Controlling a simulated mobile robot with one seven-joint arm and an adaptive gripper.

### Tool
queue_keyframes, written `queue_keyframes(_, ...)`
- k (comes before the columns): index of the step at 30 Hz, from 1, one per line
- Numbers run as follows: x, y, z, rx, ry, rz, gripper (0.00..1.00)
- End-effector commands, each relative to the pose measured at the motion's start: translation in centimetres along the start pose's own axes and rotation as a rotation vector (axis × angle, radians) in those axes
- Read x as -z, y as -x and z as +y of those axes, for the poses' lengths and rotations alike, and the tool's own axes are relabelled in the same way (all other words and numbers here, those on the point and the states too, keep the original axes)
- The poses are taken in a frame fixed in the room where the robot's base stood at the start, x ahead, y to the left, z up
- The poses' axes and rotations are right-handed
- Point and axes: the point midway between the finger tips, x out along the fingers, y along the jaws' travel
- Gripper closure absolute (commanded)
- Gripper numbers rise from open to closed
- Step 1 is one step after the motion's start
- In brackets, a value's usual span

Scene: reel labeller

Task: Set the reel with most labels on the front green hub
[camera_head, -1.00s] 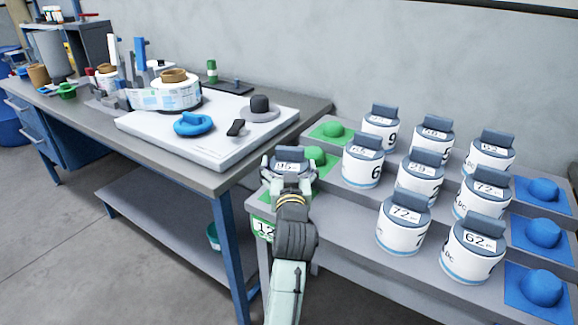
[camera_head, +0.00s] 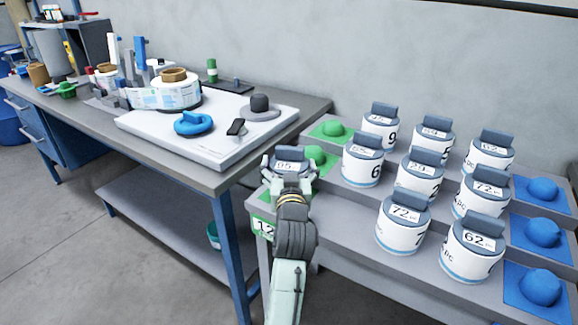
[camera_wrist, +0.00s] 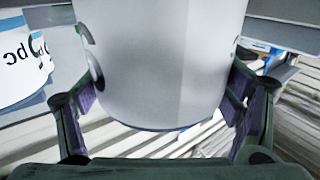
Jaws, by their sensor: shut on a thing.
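My gripper (camera_head: 291,176) is shut on a grey-topped reel (camera_head: 290,155) at the left end of the stepped stand. The printed number on its top is too blurred to read surely. In the wrist view a pale, rounded body (camera_wrist: 160,60) fills the space between my fingers. A green hub (camera_head: 316,154) shows just behind the held reel, and another green hub (camera_head: 333,129) is bare at the back. I cannot tell whether the held reel touches anything below.
Several white reels with grey tops stand on the stepped stand (camera_head: 340,234), close on the right of my gripper; one front reel (camera_head: 473,248) reads 62. Blue hubs (camera_head: 541,287) line the right end. A workbench (camera_head: 215,180) with a labelling machine stands at left.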

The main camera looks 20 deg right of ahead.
Motion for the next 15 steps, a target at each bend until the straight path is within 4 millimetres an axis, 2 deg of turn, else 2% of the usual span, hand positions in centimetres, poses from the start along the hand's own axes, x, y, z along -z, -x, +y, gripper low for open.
queue_keyframes(15, -0.97, 0.01, 0.0, 0.0, 0.0, 0.001, 0.49)
